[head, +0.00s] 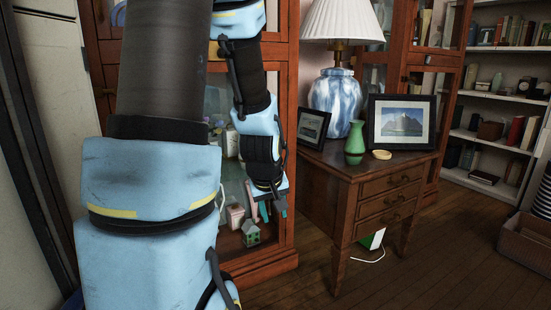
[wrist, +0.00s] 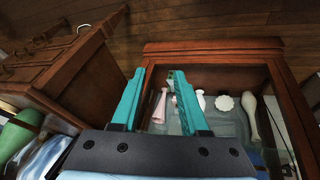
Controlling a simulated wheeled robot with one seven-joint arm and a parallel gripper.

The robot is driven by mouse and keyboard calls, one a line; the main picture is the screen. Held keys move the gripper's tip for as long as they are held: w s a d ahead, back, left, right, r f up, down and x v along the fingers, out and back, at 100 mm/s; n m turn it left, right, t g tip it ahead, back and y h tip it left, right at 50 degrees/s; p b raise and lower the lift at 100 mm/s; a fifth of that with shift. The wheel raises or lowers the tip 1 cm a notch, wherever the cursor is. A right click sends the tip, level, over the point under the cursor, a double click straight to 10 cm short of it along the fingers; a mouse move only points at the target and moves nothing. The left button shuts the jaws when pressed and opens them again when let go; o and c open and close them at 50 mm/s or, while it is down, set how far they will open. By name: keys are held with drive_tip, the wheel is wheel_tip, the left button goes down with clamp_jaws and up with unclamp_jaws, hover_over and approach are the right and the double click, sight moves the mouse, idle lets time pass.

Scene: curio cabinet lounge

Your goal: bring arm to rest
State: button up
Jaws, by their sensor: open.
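My arm is bent across the left half of the head view. My gripper (head: 273,211) hangs with its teal fingers downward, between the cabinet (head: 285,130) and the side table (head: 338,171). In the wrist view my gripper (wrist: 159,74) has its two teal fingers apart. I see nothing held between them. Beyond the fingers is the wooden-framed cabinet (wrist: 215,46) with a pink vase (wrist: 160,106) and several pale ornaments inside. I cannot tell how far the fingertips are from the cabinet front.
The side table carries a blue-white lamp (head: 336,100), a green vase (head: 355,143), a yellow dish (head: 382,154) and two picture frames. A wicker box (head: 524,247) is at the far right. A white cord (head: 368,259) lies under the table. Wooden floor (head: 420,255) is clear at front right.

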drive_tip(key=s+a+r+m+g+y, duration=0.1)
drive_tip(key=s+a+r+m+g, duration=0.15)
drive_tip(key=s+a, duration=0.45)
wheel_tip(320, 180, up, 38)
drive_tip(key=s+m+p, duration=0.1)
drive_tip(key=p, duration=3.7)
drive_tip(key=shift+s+d, duration=0.35)
drive_tip(key=shift+s, duration=0.05)
